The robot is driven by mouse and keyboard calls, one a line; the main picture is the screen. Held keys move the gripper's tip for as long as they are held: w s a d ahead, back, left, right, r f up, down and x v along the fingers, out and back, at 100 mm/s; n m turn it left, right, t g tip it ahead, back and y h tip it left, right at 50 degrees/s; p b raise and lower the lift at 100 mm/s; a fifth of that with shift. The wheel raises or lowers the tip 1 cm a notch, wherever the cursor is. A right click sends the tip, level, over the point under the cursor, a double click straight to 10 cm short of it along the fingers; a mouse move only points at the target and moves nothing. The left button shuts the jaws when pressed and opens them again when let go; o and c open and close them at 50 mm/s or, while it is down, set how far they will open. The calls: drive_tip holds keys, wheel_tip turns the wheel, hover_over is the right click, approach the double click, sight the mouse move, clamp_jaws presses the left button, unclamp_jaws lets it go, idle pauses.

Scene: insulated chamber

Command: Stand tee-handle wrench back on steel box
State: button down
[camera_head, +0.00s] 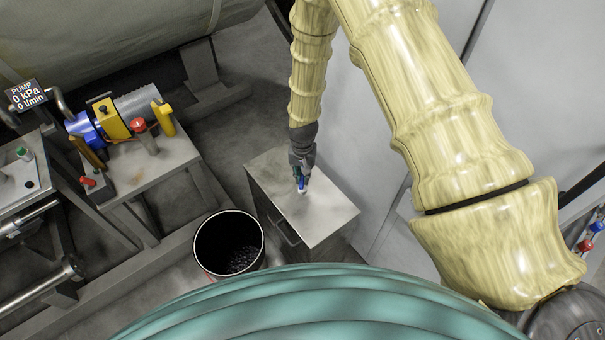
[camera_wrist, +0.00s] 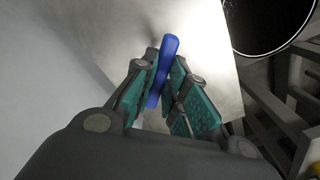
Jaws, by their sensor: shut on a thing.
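The tee-handle wrench shows a blue handle (camera_wrist: 168,60) between my fingers in the wrist view. In the head view it is a small blue piece (camera_head: 302,184) below my gripper (camera_head: 301,170). My gripper (camera_wrist: 160,92) is shut on the blue handle. The steel box (camera_head: 325,221) is a grey cabinet with a flat top and a side handle, and my gripper is over its top. In the wrist view the box top (camera_wrist: 205,40) lies behind the wrench. I cannot tell whether the wrench touches the top; its lower part is mostly hidden.
A black bucket (camera_head: 229,244) with dark bits inside stands left of the box. A bench (camera_head: 150,172) with a blue and yellow pump (camera_head: 103,121) is farther left. A pale wall (camera_head: 371,140) rises behind and right of the box. The rest of the box top is clear.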

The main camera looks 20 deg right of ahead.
drive_tip(key=c, duration=1.4)
unclamp_jaws()
drive_tip(key=shift+o, duration=0.2)
drive_tip(key=shift+r, duration=0.1)
drive_tip(key=shift+r+b, duration=0.45)
drive_tip(key=shift+r, duration=2.45)
